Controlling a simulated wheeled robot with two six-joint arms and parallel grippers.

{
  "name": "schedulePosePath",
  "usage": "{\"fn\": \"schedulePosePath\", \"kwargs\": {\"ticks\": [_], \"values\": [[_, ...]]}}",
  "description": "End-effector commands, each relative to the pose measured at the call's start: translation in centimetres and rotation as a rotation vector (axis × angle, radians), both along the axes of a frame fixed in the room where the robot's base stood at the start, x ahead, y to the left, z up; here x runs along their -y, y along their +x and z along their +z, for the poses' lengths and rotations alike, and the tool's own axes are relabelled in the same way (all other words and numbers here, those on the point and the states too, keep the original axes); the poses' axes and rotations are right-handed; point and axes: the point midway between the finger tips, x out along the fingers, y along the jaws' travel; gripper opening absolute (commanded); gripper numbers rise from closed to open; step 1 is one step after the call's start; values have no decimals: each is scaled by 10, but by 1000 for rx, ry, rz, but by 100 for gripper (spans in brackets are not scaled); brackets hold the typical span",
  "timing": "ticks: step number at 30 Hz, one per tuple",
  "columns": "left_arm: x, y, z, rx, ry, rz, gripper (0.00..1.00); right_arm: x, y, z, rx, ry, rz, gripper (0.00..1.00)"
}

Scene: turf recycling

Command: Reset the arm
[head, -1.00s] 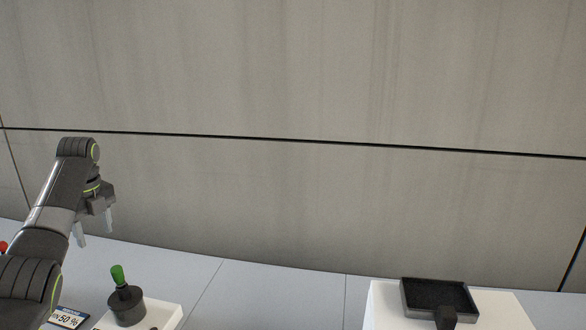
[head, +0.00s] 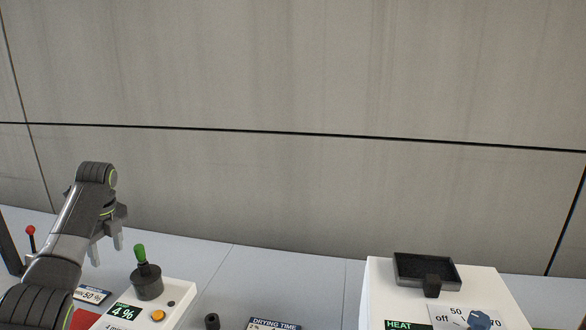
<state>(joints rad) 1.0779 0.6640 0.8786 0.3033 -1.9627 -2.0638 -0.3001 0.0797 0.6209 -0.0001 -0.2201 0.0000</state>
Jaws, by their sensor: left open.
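My left arm comes in from the left side of the head view. Its gripper (head: 106,247) points downward, open and empty, with its two pale fingers apart. It hangs to the left of a green-topped joystick (head: 141,268) on a white control box and appears apart from it. My right gripper is not in view.
The white control box (head: 178,296) shows a 4% display and an orange button (head: 158,315). A red-knobbed lever (head: 31,238) stands at far left. At right, a white heater box (head: 380,290) carries a black tray (head: 398,276) and a dial. A grey wall stands behind.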

Motion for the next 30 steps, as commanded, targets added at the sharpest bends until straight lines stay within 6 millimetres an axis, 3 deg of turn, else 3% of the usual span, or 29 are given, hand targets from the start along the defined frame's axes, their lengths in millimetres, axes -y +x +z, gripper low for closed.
{"fn": "schedulePosePath", "kwargs": {"ticks": [8,14,21,25,30], "values": [[17,-16,-69,35,49,138,53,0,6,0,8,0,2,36],[43,-52,-148,101,70,314,53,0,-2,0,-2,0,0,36],[83,-123,-228,207,32,578,53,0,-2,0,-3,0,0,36],[105,-171,-258,260,-14,738,53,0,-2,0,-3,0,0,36],[133,-238,-281,325,-90,975,53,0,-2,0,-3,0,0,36]]}}
